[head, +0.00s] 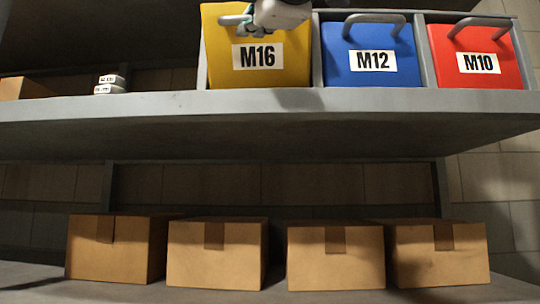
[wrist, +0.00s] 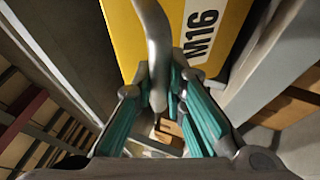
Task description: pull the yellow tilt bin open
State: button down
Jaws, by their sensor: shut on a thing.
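The yellow tilt bin (head: 257,78), labelled M16, is the left one of three bins in a grey rack on the shelf. Its face looks larger and reaches higher than the blue and red faces, so it appears tipped outward. Its grey handle (head: 232,20) is partly hidden by my gripper (head: 262,24). In the wrist view, the yellow face (wrist: 120,35) lies beyond my gripper (wrist: 160,78). The teal-padded fingers are shut on the curved grey handle (wrist: 153,25), one on each side of it.
A blue M12 bin (head: 370,72) and a red M10 bin (head: 480,70) stand to the right, apparently closed. Small white boxes (head: 110,84) and a brown box (head: 25,87) sit to the left on the grey shelf (head: 150,105). Several cardboard boxes (head: 336,265) stand below.

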jog(key=shift+f, duration=0.1)
jog(key=c, duration=1.6)
grip_release()
jog(key=v, duration=1.2)
